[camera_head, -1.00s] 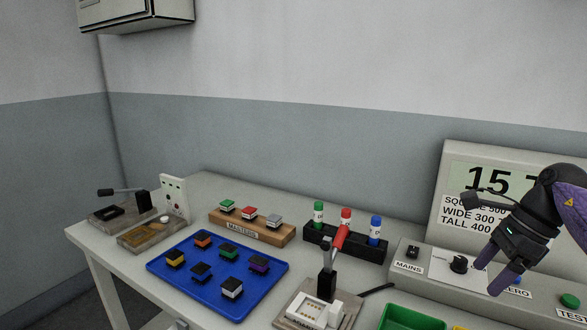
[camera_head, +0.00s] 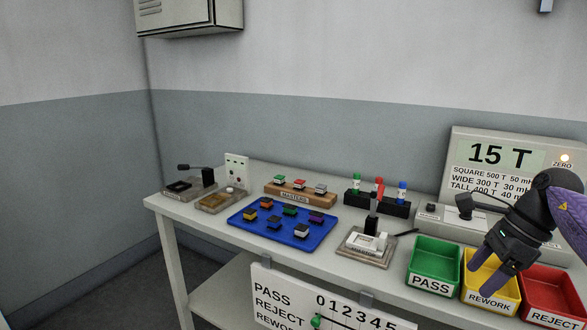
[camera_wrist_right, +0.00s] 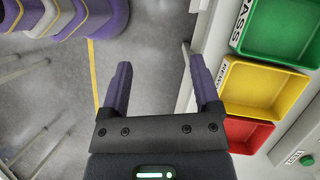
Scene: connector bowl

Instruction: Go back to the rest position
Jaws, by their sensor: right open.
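My right gripper (camera_head: 485,276) is at the right of the head view, in front of the yellow REWORK bin (camera_head: 508,296) from this angle. Its two purple fingers are apart with nothing between them. In the right wrist view the open gripper (camera_wrist_right: 158,88) hangs over bare floor beside the table edge, and the bins lie to its right. My left gripper is not in the head view.
The green PASS bin (camera_head: 436,262) and red REJECT bin (camera_head: 548,290) stand along the table front. A blue tray (camera_head: 250,232) of connectors, a MASTERS block (camera_head: 290,194) and a marker rack (camera_head: 376,207) stand further left. A tally board (camera_head: 285,295) hangs below the edge.

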